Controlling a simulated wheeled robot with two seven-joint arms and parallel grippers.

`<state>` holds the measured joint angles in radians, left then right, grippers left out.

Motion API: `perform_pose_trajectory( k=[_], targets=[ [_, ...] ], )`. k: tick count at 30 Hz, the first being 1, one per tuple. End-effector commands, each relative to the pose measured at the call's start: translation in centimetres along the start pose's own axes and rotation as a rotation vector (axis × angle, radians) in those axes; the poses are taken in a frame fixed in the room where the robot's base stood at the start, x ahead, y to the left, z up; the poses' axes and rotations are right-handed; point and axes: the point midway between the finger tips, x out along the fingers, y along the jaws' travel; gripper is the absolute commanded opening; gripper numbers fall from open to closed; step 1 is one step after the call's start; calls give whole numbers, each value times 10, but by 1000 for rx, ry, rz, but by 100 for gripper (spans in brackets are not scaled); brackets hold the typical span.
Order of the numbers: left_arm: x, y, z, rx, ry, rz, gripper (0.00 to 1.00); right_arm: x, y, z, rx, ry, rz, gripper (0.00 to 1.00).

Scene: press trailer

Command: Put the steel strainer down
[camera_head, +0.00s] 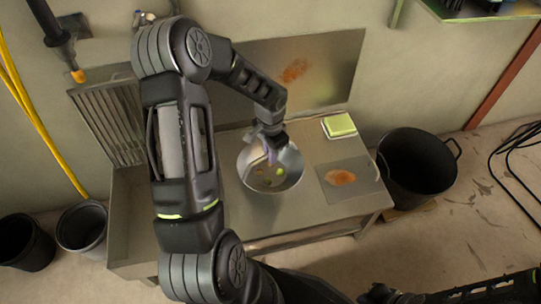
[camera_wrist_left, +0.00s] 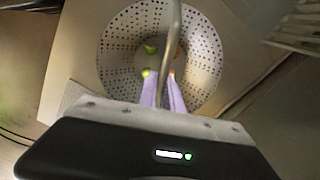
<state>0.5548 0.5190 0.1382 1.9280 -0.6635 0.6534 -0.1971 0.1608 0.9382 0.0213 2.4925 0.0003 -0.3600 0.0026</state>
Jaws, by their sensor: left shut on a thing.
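The steel strainer (camera_head: 290,178) is a round, perforated bowl over the middle of the metal table; it fills the upper middle of the left wrist view (camera_wrist_left: 118,45). A few small green, yellow and orange pieces lie inside it. A thin metal handle (camera_wrist_left: 172,45) arches across its opening. My left gripper (camera_head: 270,153) is above the bowl, its pale purple fingers (camera_wrist_left: 163,88) shut on this handle. The strainer looks about level. Whether its base touches the table is hidden. My right gripper is not clearly visible.
The steel table (camera_head: 130,215) has a ribbed panel (camera_head: 110,125) at its back left. A green-yellow block (camera_head: 340,125) and a rust-stained plate (camera_head: 350,178) lie right of the strainer. A black tub (camera_head: 418,165) stands right, and two dark buckets (camera_head: 82,228) left.

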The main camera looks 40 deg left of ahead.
Motion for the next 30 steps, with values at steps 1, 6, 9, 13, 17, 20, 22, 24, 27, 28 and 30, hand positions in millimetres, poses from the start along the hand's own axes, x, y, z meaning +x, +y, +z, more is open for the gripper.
perform_pose_trajectory(
  k=[1, 6, 9, 13, 17, 20, 22, 24, 27, 28, 30],
  targets=[
    [1, 0, 0, 0, 2, -1, 0, 0, 0, 0, 1, 1, 0, 0],
    [0, 0, 0, -1, 1, -1, 0, 0, 0, 0, 1, 1, 0, 0],
    [2, 0, 0, -1, 1, -1, 0, 1, 1, 0, 1, 1, 0, 0],
    [3, 0, 0, -1, 0, -1, 15, 1, 1, -1, 1, 2, 1, 0],
    [3, 0, 0, -1, 0, 0, 26, 1, 1, -1, 1, 2, 1, 0],
    [3, 0, 0, -1, 0, 0, 32, 1, 1, -1, 1, 2, 1, 0],
    [3, 0, 0, -1, 0, 0, 32, 1, 1, -1, 1, 2, 1, 0],
    [3, 0, 0, -1, 0, 0, 32, 1, 1, -1, 1, 2, 1, 0],
    [2, 0, 0, -1, 0, 0, 32, 1, 1, -1, 1, 2, 1, 0],
    [1, 0, 0, -1, 0, 0, 32, 0, 0, 0, 1, 1, 0, 0],
    [-3, 0, 0, -1, 1, -1, 32, -2, -1, 0, 0, 0, 0, 0]
  ],
)
